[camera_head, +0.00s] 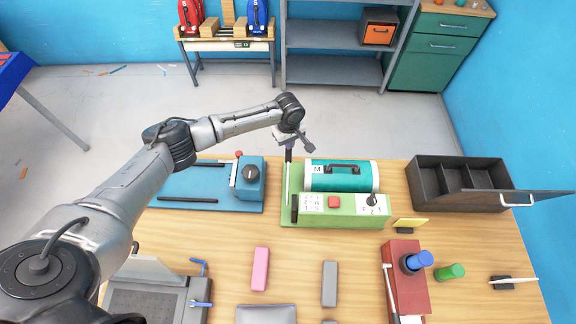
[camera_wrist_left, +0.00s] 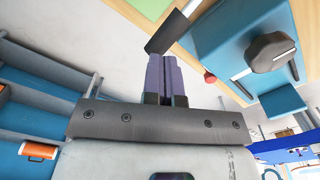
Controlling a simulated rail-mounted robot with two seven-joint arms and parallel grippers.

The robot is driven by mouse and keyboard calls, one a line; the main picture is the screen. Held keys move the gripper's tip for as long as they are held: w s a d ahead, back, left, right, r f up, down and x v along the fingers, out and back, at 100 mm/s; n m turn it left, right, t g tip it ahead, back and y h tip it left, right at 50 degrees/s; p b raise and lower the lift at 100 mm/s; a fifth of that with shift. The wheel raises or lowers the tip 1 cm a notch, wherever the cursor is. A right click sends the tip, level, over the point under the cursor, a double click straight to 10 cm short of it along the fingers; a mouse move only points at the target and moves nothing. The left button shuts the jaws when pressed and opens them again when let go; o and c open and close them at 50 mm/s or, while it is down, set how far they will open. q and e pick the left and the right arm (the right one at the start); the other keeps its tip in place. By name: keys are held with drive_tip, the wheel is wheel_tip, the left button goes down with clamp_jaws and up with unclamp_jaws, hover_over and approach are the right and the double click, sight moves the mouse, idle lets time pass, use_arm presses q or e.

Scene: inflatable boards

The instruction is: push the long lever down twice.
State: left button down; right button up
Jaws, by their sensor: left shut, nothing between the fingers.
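A long lever (camera_head: 288,184) with a thin pale rod and a dark end rises at the left side of the green machine (camera_head: 345,215), which has a teal cylinder, a red button and a dial. My left gripper (camera_head: 291,146) is shut and empty, over the lever's upper end. In the left wrist view, the shut purple fingers (camera_wrist_left: 166,58) point at the lever's dark grip (camera_wrist_left: 170,34), which lies just beyond the fingertips. I cannot tell whether they touch. My right gripper is not in view.
Left of the lever is a blue machine (camera_head: 249,190) with a black knob and red ball (camera_head: 239,154). A black divided box (camera_head: 430,185) stands at the right. In front are a pink block (camera_head: 260,268), a grey block (camera_head: 329,283) and a red device (camera_head: 403,262).

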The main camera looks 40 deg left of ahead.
sight(289, 156)
use_arm(q)
drive_tip(key=shift+f+b, duration=1)
drive_tip(key=shift+f, duration=1.65)
drive_tip(key=shift+f+b, duration=1.5)
drive_tip(key=shift+f, duration=1.5)
drive_tip(key=shift+r, duration=0.25)
wheel_tip(289, 156, up, 2)
drive_tip(key=p, duration=0.2)
drive_tip(key=shift+r+p, duration=0.1)
drive_tip(key=shift+p, duration=0.3)
wheel_tip(289, 156, up, 6)
drive_tip(key=p, duration=0.7)
drive_tip(key=shift+r, duration=0.1)
wheel_tip(289, 156, up, 4)
drive_tip(key=p, duration=0.4)
drive_tip(key=shift+p, duration=0.35)
